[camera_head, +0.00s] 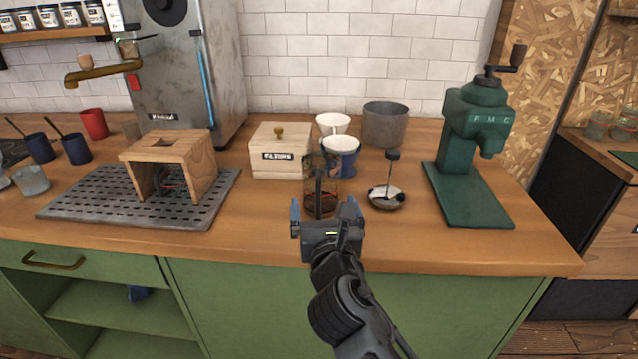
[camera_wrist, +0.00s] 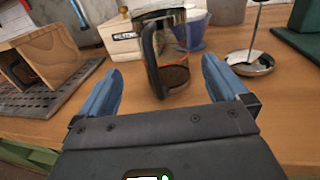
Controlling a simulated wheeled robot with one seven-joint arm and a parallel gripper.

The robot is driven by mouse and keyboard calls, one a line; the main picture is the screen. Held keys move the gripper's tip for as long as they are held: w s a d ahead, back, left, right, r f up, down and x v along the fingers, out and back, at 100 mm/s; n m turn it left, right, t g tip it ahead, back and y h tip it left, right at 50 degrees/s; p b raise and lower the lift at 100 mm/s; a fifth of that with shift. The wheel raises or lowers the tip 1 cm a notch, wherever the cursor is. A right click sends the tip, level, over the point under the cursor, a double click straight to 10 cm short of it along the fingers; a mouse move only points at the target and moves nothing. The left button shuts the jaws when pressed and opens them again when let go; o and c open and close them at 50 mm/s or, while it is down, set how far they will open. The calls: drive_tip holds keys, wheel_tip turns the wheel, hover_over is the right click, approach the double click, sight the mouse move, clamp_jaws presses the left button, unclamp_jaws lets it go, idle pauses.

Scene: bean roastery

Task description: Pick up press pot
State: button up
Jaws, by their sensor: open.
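The press pot (camera_head: 321,198) is a glass jug with a dark band and a black handle, upright on the wooden counter. In the wrist view the press pot (camera_wrist: 176,76) stands beyond my fingertips, with its handle facing me and dark contents low in the glass. Its plunger and lid (camera_head: 387,196) lie apart on the counter to its right; they also show in the wrist view (camera_wrist: 250,62). My gripper (camera_head: 326,212) is open and empty, in front of the pot. In the wrist view my gripper (camera_wrist: 160,90) has one blue finger on each side, not touching the pot.
A wooden filters box (camera_head: 280,165), a blue dripper (camera_head: 341,155) and a grey metal canister (camera_head: 384,124) stand behind the pot. A green grinder (camera_head: 474,140) stands right. A wooden stand (camera_head: 185,152) sits on a drip tray (camera_head: 95,207) at left. The counter's front edge is clear.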

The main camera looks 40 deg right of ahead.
sight(323, 188)
drive_tip(key=shift+d+p+x, duration=0.2)
drive_tip(key=shift+p+x, duration=0.1)
drive_tip(key=shift+x, duration=3.65)
drive_tip(key=shift+s+r, duration=0.1)
drive_tip(key=shift+r, duration=0.1)
drive_tip(key=shift+c, duration=0.5)
drive_tip(key=c, duration=1.1)
